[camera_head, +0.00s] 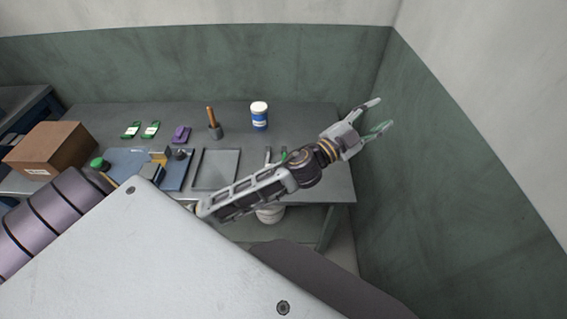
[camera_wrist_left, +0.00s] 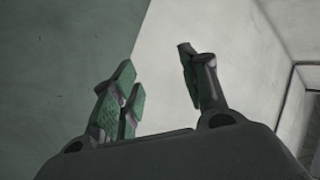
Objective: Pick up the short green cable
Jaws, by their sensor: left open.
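My left gripper (camera_head: 382,115) is open and empty, in the air past the right end of the workbench, near the green-and-white wall. Slim upright items with some green (camera_head: 268,155) show just behind my forearm, partly hidden and unclear. My right gripper is not in view.
The grey workbench (camera_head: 318,118) holds a cardboard box (camera_head: 48,150), a blue mat (camera_head: 122,160), a grey tray (camera_head: 236,168), a purple item (camera_head: 181,134), a dark cup with a wooden handle (camera_head: 214,131) and a blue-and-white jar (camera_head: 259,118). The back right is clear.

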